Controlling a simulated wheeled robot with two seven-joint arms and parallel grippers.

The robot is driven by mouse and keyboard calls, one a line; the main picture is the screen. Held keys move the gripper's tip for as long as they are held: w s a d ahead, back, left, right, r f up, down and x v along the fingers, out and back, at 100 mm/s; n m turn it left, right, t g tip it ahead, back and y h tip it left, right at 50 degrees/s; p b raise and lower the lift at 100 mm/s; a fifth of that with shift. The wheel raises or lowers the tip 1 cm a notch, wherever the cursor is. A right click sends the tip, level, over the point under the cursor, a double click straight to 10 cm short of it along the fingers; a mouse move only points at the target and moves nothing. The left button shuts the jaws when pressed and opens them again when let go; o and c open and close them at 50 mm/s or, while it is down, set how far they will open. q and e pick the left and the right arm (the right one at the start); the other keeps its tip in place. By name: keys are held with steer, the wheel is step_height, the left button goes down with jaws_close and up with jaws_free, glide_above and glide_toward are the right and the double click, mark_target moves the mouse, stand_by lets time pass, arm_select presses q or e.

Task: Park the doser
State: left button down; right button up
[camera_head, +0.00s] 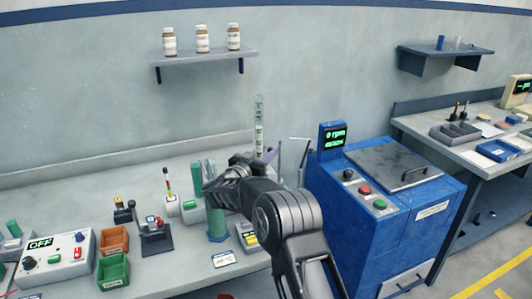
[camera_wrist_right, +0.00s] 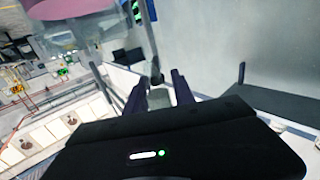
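My right gripper (camera_head: 262,160) is above the back of the left bench, left of the blue machine. The wrist view shows its two dark purple fingers (camera_wrist_right: 160,78) apart. A dark rod with a rounded lower end (camera_wrist_right: 155,70) shows between the fingertips, with a gap on each side; I see no contact. A tall clear upright piece with a pale label (camera_head: 259,125) stands just above or behind the gripper; it may be the doser, but I cannot tell. Its lower part is hidden by the gripper. My left gripper is not in view.
The blue machine (camera_head: 385,215) with a lit display (camera_head: 333,138) stands close on the right. A control box (camera_head: 55,262), an orange bin (camera_head: 114,241) and a green bin (camera_head: 113,271) sit on the left bench. A wall shelf (camera_head: 205,57) holds three bottles. Bench between is partly clear.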

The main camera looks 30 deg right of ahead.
steer(key=shift+o, duration=0.7)
steer(key=shift+r, duration=0.15)
step_height(320, 180, up, 10)
steer(key=b, duration=0.1)
steer(key=shift+b, duration=0.3)
steer(key=shift+c, duration=0.2)
